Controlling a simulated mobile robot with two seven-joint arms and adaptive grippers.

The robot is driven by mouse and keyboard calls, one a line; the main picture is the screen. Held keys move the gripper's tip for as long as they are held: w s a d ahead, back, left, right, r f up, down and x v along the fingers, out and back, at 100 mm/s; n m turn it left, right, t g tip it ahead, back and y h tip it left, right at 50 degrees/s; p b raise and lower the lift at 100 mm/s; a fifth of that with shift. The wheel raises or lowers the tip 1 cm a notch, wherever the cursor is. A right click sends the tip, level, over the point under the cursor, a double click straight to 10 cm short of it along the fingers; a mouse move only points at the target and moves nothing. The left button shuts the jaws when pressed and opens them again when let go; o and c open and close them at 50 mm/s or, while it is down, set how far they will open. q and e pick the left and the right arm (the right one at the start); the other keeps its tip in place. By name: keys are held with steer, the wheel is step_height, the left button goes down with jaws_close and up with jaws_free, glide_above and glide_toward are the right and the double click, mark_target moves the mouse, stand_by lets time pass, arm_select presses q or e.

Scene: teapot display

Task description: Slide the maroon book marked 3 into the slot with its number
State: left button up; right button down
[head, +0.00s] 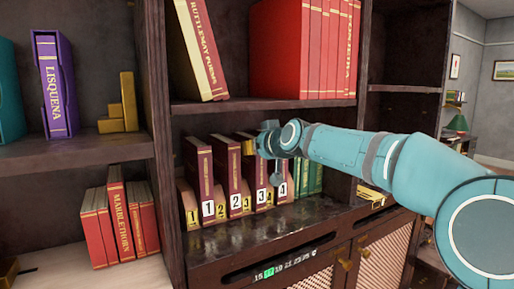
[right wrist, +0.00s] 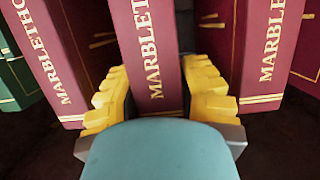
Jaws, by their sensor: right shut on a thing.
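The maroon book marked 3 (head: 261,196) stands upright on the lower shelf, between the gold dividers numbered 3 (head: 246,203) and 4 (head: 269,198). Its label looks roughly in line with those of its neighbours. Its upper part is largely hidden by my right gripper (head: 251,148). In the right wrist view, the yellow fingers of that gripper (right wrist: 160,103) are shut on either side of the book's spine (right wrist: 152,60). How deep the book sits cannot be seen. My left gripper is not in view.
Maroon books marked 1 (head: 199,172) and 2 (head: 229,170) stand to the left, and book 4 (head: 283,189) to the right, with green books (head: 315,178) beyond. The shelf front (head: 270,225) is bare.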

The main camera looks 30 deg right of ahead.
steer(key=shift+w, duration=0.25)
steer(key=c, duration=0.7)
jaws_free()
steer(key=shift+o, duration=0.2)
steer(key=a+v, duration=0.1)
steer(key=v, duration=1.1)
steer(key=shift+d, duration=0.5)
